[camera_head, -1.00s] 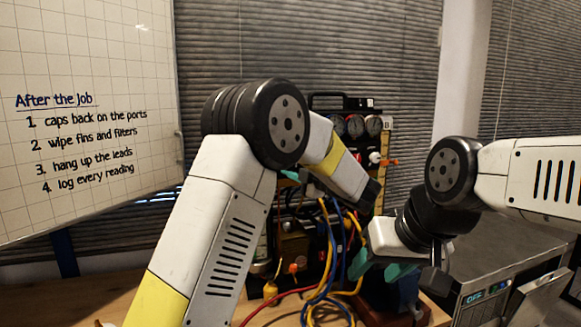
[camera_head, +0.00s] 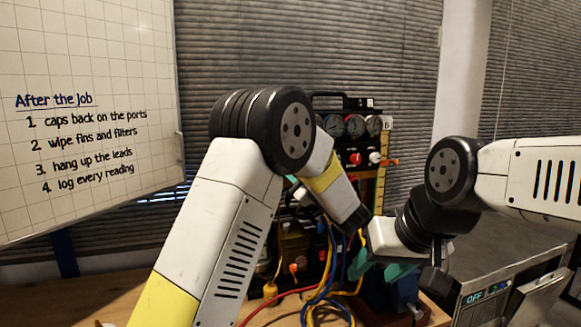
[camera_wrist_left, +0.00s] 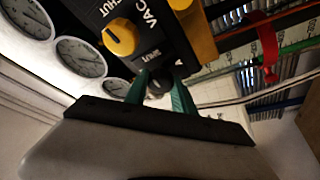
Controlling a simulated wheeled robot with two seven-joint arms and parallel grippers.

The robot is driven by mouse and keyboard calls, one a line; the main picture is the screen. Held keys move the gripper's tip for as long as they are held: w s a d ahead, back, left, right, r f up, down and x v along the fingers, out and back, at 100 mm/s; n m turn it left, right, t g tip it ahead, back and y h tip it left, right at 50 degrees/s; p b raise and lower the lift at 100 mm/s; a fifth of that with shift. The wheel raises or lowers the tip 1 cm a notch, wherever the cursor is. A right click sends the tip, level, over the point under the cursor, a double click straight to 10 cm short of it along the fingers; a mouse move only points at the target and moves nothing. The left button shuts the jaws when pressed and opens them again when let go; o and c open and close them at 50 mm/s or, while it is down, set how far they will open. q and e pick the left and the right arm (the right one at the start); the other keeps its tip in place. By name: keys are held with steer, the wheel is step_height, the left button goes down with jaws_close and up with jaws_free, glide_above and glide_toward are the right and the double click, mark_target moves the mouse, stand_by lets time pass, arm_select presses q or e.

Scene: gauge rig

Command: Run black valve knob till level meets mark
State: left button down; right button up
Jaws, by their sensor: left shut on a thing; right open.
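The black valve knob (camera_wrist_left: 156,88) shows as a dark round shape between the green fingertips of my left gripper (camera_wrist_left: 159,84) in the left wrist view. The left gripper is shut on it, and the fingers cover much of it. In the head view my left arm hides the knob. A pale upright scale (camera_head: 380,190) stands at the right side of the gauge rig. In the wrist view a scale strip (camera_wrist_left: 238,80) carries a red clip (camera_wrist_left: 268,48). I cannot read the level. My right gripper (camera_head: 382,268) is open, low in front of the rig.
Three round dials (camera_head: 355,125) top the rig. A yellow knob (camera_wrist_left: 118,37) sits near the black one. Red, blue and yellow hoses (camera_head: 325,285) hang over the bench (camera_head: 60,300). A grey cabinet (camera_head: 500,265) stands at right, a whiteboard (camera_head: 90,60) at left.

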stand_by(0.4)
arm_select(q)
steer(key=c, duration=1.1)
jaws_free()
steer(key=shift+o, duration=0.2)
steer(key=shift+s+d, duration=0.1)
steer(key=v, duration=0.7)
steer(key=shift+s+d, duration=0.2)
steer(key=shift+s, duration=0.05)
steer(key=shift+f, duration=0.15)
